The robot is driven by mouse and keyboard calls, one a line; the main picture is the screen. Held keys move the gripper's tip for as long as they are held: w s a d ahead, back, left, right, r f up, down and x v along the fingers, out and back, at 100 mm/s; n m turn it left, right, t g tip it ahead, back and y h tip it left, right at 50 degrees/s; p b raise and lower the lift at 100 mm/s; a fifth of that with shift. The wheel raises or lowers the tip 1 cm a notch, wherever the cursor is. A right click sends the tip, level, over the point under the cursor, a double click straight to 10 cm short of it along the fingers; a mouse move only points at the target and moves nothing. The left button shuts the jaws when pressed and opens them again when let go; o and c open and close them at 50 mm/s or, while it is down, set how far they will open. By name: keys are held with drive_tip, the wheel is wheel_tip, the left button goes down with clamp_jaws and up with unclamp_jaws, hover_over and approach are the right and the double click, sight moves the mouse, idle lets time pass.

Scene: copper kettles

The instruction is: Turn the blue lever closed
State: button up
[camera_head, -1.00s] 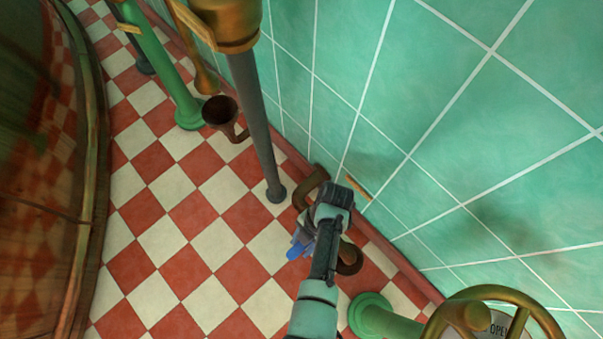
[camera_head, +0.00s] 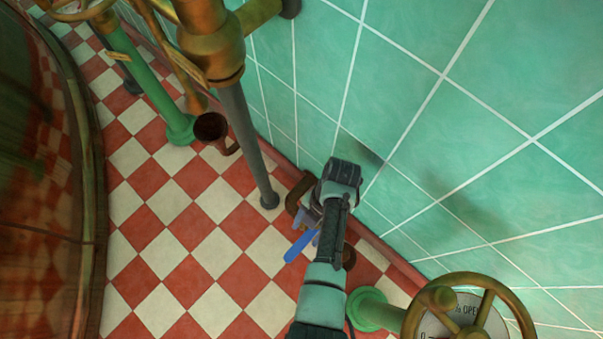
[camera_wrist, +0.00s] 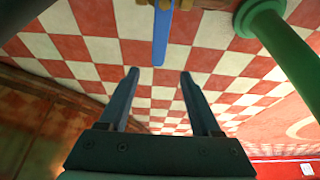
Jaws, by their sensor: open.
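The blue lever (camera_head: 299,246) sticks out from brown pipework low by the wall in the camera_head view, partly hidden by my arm. In the camera_wrist view the blue lever (camera_wrist: 162,38) hangs from the top edge, its free end just ahead of the gap between my fingers. My gripper (camera_wrist: 160,73) is open and empty, with the two dark fingers apart on either side of the lever's line. The fingers do not appear to touch it. In the camera_head view my wrist mostly hides the gripper.
A brass handwheel (camera_head: 461,318) and a green pipe (camera_head: 374,310) stand at the lower right. A grey pipe (camera_head: 246,140) rises left of the lever. The tiled wall (camera_head: 480,130) is close on the right. The checkered floor (camera_head: 190,225) is clear to the left.

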drive_tip(key=shift+p+v, duration=0.35)
drive_tip(key=shift+v, duration=1.05)
